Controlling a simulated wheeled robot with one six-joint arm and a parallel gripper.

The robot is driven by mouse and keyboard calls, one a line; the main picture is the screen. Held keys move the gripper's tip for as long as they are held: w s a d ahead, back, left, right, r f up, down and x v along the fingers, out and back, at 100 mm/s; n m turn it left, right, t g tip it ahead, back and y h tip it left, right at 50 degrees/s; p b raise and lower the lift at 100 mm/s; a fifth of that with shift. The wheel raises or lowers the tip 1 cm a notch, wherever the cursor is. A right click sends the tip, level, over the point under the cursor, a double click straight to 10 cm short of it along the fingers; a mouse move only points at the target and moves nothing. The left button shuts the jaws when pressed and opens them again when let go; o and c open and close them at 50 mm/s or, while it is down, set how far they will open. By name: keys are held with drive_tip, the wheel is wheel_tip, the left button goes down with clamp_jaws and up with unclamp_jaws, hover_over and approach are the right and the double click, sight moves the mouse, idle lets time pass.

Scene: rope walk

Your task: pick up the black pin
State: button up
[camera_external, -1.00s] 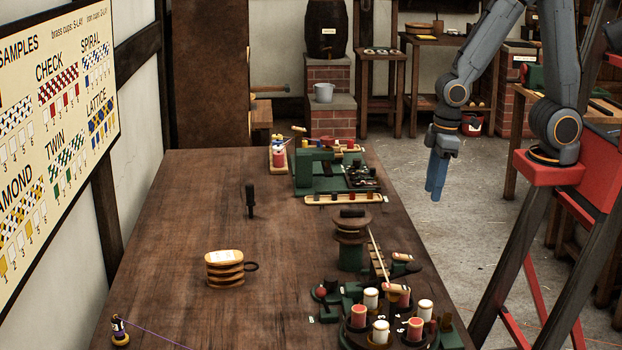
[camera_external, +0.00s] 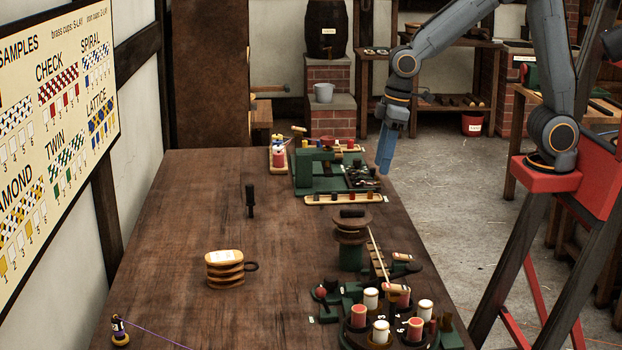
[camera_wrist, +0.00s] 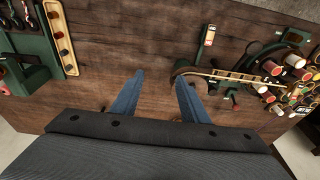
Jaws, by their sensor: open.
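A black pin (camera_external: 250,200) stands upright on the bare part of the wooden table (camera_external: 190,250), left of the middle in the external view. I cannot make it out in the wrist view. My gripper (camera_external: 383,170) hangs down at the table's right edge, near the green stand, well to the right of the pin and above it. In the wrist view my gripper (camera_wrist: 160,85) shows two blue fingers spread apart with only table beyond them. It is empty.
A green stand (camera_external: 303,175) with small parts is at the table's far end. A peg strip (camera_external: 343,198), a wooden spool (camera_external: 352,222) and a cluster of bobbins (camera_external: 380,331) line the right side. Table around the pin is clear.

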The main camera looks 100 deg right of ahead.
drive_tip(key=w+d+b, duration=0.1)
drive_tip(key=w+d, duration=0.2)
drive_tip(key=w, duration=0.3)
drive_tip(key=w+d+t+b, duration=0.1)
drive_tip(key=w+d, duration=0.2)
drive_tip(key=w, duration=0.3)
drive_tip(key=w+d+b, duration=0.1)
drive_tip(key=w+d, duration=0.2)
drive_tip(key=w, duration=0.3)
drive_tip(key=t+b, duration=0.1)
drive_tip(key=b, duration=0.2)
hover_over(251, 202)
drive_tip(key=s+d, duration=0.1)
drive_tip(key=s, duration=0.2)
wheel_tip(251, 202, down, 14)
drive_tip(key=shift+p+x, duration=1.1)
drive_tip(key=shift+x, duration=3.1)
drive_tip(key=shift+w+d, duration=0.15)
clamp_jaws()
